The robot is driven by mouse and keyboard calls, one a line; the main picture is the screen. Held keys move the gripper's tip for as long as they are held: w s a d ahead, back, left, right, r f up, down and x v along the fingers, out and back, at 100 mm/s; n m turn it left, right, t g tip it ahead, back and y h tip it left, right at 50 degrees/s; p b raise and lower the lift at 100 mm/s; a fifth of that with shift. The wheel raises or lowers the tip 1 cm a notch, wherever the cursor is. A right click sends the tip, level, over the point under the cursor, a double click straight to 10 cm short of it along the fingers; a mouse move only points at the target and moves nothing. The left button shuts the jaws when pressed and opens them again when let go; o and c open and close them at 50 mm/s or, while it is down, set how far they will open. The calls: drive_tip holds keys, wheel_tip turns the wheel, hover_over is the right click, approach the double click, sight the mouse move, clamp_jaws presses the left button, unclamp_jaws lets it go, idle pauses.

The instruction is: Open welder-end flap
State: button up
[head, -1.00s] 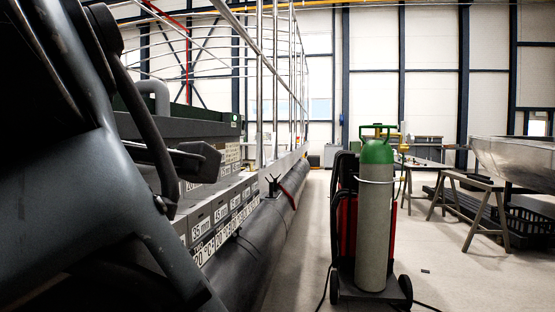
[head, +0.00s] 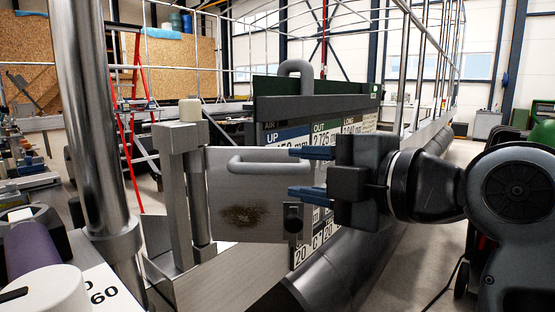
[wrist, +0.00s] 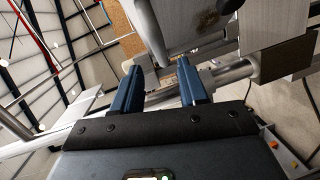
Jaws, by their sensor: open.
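The welder-end flap (head: 255,222) is a grey metal plate with a brown scorched patch, standing upright beside a steel hinge post (head: 183,190) in the head view. A grey bar handle (head: 262,161) crosses its upper part. A dark latch piece (head: 292,217) sits at its lower right edge. My gripper (head: 292,172) is open, its blue fingers one above the other at the handle's right end. Whether they touch it I cannot tell. In the wrist view, my open gripper (wrist: 157,75) has nothing clearly between its fingers, and the stained plate (wrist: 175,22) lies just beyond.
A thick steel post (head: 92,130) stands left of the flap. A purple roll and a white knob (head: 45,290) are at the lower left. A dark float tube (head: 350,255) runs below on the right.

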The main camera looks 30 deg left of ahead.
sight(276, 170)
drive_tip(key=p+x, duration=0.1)
drive_tip(key=x, duration=0.6)
drive_tip(key=shift+a+p, duration=0.1)
drive_tip(key=shift+p, duration=0.3)
drive_tip(key=shift+c, duration=0.4)
drive_tip(key=shift+f, duration=0.1)
clamp_jaws()
